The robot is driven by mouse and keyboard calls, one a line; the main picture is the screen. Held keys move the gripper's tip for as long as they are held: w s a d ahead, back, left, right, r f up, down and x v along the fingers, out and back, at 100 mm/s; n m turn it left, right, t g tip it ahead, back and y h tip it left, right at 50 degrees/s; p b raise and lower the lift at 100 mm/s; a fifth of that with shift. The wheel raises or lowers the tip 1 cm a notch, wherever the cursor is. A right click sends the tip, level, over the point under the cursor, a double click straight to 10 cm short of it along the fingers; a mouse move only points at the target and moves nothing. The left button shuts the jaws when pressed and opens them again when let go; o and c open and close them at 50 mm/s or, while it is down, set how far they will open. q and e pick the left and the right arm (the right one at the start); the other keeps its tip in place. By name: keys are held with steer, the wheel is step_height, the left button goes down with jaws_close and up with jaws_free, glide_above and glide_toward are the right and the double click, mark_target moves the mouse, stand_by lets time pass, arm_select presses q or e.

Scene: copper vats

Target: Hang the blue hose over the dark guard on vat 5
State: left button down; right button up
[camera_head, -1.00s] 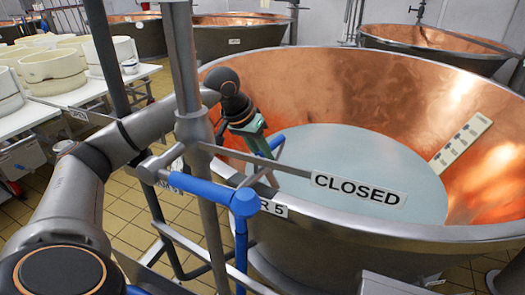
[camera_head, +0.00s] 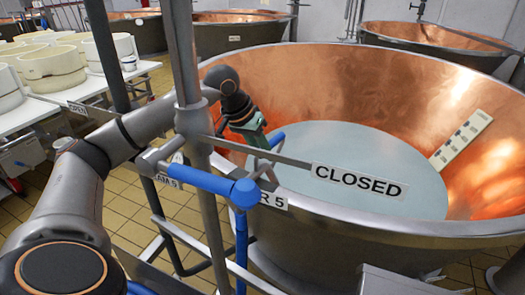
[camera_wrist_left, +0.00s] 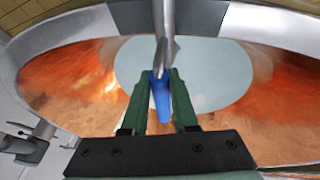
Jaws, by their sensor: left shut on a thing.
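My left gripper (camera_head: 266,143) has green fingers and is above the near left rim of vat 5 (camera_head: 330,222). In the left wrist view its fingers (camera_wrist_left: 162,92) are shut on a short blue piece of hose (camera_wrist_left: 160,103). A bit of blue also shows at the fingers in the head view (camera_head: 277,140). A blue length (camera_head: 205,180) lies along a grey bar beside the upright post, and a blue length (camera_head: 241,250) hangs down from its right end. Whether these join the held piece is hidden. My right gripper is out of view.
A CLOSED sign (camera_head: 357,183) on a thin bar reaches over the vat's near edge. A grey upright post (camera_head: 183,60) stands close to my left arm. White tubs (camera_head: 55,68) on a table stand at the left. More copper vats are behind.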

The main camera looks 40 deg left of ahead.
arm_select(q)
steer(key=shift+f, duration=0.1)
steer(key=c, duration=0.6)
jaws_free()
steer(key=shift+f, duration=0.1)
steer(key=p+v, duration=0.2)
steer(key=v, duration=1)
steer(key=shift+r, duration=0.35)
